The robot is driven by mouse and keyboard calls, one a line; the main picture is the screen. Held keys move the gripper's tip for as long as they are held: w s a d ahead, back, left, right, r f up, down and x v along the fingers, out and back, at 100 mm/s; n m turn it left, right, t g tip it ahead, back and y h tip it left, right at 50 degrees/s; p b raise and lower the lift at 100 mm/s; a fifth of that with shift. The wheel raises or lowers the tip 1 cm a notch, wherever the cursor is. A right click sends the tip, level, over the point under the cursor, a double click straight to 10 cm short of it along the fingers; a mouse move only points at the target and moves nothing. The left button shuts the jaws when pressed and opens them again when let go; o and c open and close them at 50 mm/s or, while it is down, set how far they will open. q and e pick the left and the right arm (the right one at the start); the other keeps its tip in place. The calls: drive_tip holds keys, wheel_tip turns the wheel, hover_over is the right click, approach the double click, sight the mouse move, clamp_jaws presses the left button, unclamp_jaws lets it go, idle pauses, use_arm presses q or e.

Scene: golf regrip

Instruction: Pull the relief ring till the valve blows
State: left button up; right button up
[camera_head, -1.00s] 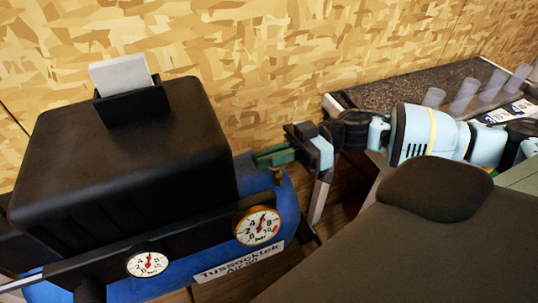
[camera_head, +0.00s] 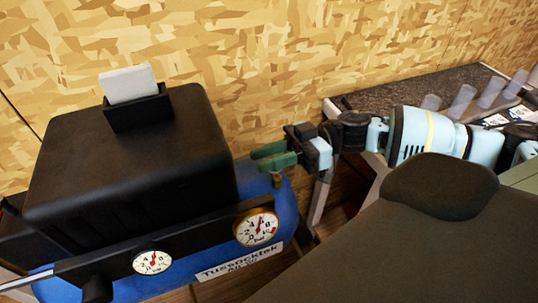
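My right gripper (camera_head: 265,157) reaches in from the right, with green fingers at the right end of the blue compressor tank (camera_head: 287,207). Its two fingers look slightly apart, with nothing seen between them. A small brass fitting (camera_head: 277,181), which looks like the relief valve, stands on the tank just below the fingers. I cannot make out the ring, which is too small or hidden by the fingers. The larger gauge (camera_head: 257,227) and the smaller gauge (camera_head: 152,262) face me on a black panel. My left gripper is out of view.
A black motor housing (camera_head: 130,165) covers the left part of the tank, with a white card in a holder (camera_head: 130,85) on top. A speckled bench (camera_head: 410,92) with several clear tubes stands at the back right. A patterned board wall closes the back.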

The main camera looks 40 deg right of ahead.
drive_tip(key=v, duration=0.7)
drive_tip(key=shift+s+d+b, duration=0.15)
drive_tip(key=shift+d+b, duration=0.15)
drive_tip(key=shift+d, duration=0.1)
idle(0.3)
